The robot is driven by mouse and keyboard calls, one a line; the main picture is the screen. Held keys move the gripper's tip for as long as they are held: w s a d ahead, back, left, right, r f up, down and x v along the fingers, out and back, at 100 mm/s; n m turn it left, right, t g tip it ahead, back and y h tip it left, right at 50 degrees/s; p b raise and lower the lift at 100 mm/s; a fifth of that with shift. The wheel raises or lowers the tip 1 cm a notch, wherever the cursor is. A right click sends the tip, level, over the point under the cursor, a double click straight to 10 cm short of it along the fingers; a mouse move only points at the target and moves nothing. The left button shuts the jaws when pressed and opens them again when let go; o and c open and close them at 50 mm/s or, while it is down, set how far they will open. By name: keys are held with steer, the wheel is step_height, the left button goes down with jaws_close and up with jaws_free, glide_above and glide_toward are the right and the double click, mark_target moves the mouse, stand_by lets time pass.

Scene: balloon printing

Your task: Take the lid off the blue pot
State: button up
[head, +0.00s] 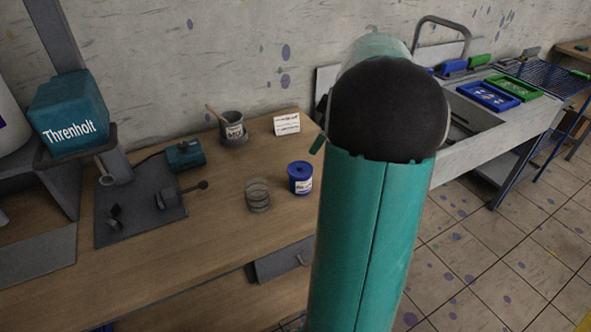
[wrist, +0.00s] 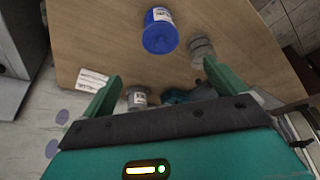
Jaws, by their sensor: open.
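The blue pot (head: 301,186) stands upright on the wooden bench, near its right end, with a white label on its side. Its blue lid (head: 299,169) appears to be on it. In the wrist view the pot's blue top (wrist: 160,38) lies beyond my fingertips, near the top of the picture. My gripper (wrist: 164,85) is open, its two green fingers apart with nothing held between them. The fingers are apart from the pot. In the head view my arm hides most of the gripper.
A grey pot with a stick (head: 234,129) and a white card (head: 287,123) are behind on the wooden bench (head: 225,225). Blue and green trays (head: 489,96) lie on the right bench.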

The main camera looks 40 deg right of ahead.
glide_toward(301, 166)
steer(key=x, duration=0.2)
steer(key=shift+f, duration=0.3)
steer(key=shift+w+x, duration=0.2)
steer(key=shift+x, duration=2.85)
steer(key=shift+r, duration=0.1)
steer(key=c, duration=1)
